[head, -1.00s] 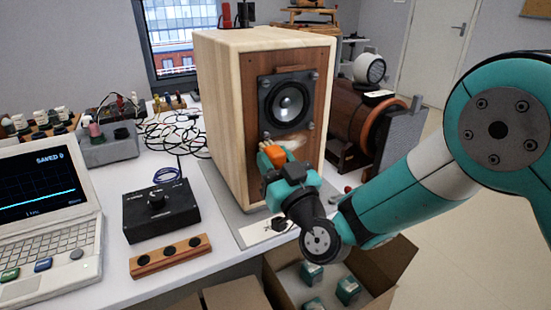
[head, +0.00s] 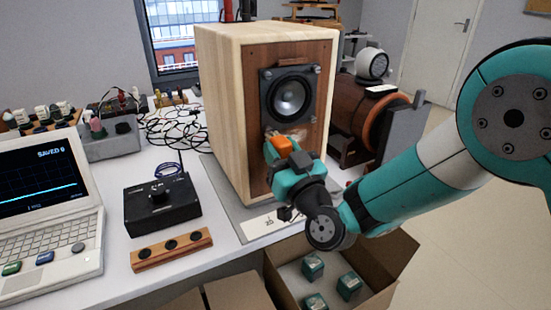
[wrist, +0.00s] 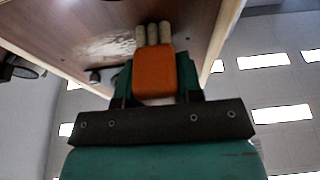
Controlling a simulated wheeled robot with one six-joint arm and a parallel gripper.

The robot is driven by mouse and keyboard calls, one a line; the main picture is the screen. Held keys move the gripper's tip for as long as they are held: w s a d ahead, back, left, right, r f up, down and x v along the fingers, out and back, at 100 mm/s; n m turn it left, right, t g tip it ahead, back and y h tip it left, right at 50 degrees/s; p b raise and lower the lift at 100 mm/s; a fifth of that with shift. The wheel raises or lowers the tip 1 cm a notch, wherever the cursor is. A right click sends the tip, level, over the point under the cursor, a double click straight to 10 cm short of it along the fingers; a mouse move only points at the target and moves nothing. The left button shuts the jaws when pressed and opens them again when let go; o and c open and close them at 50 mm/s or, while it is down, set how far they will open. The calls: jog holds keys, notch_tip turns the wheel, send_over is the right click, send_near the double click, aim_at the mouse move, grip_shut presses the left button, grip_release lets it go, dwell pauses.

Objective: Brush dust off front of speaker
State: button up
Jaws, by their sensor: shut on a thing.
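The speaker (head: 225,110) is a tall pale wood box with a brown wood front, standing on the table. Its round driver (head: 290,94) sits high on the front. A pale dust patch (wrist: 107,47) lies on the brown front in the wrist view, left of the bristles. My gripper (head: 275,155) is shut on a brush (head: 284,145) with an orange body, below the driver. In the wrist view the brush (wrist: 155,76) points its pale bristles (wrist: 153,34) at the front panel. I cannot tell whether the tips touch it.
An open carton (head: 375,270) with several teal items is below my arm. A wooden barrel-like object (head: 362,105) stands right.

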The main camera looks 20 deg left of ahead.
aim_at(309, 127)
jog(key=shift+w+d+f+b, duration=0.1)
jog(key=shift+w+d+b, duration=0.7)
jog(key=shift+b, duration=0.15)
jog(key=shift+w+d+f+b, duration=0.1)
jog(key=shift+w+d+b, duration=0.6)
jog(key=shift+w+b, duration=0.35)
jog(key=shift+w+d+b, duration=0.35)
jog(key=shift+w+b, duration=0.05)
jog(key=shift+b, duration=0.1)
jog(key=w+d+b, duration=0.1)
jog(key=w+b, duration=0.1)
jog(key=b, duration=0.1)
jog(key=shift+d, duration=0.4)
jog(key=shift+w+d, duration=0.3)
jog(key=shift+w, duration=0.05)
jog(key=shift+r+b, duration=0.2)
jog(key=shift+b, duration=0.1)
jog(key=shift+a, duration=0.1)
jog(key=shift+c, duration=0.4)
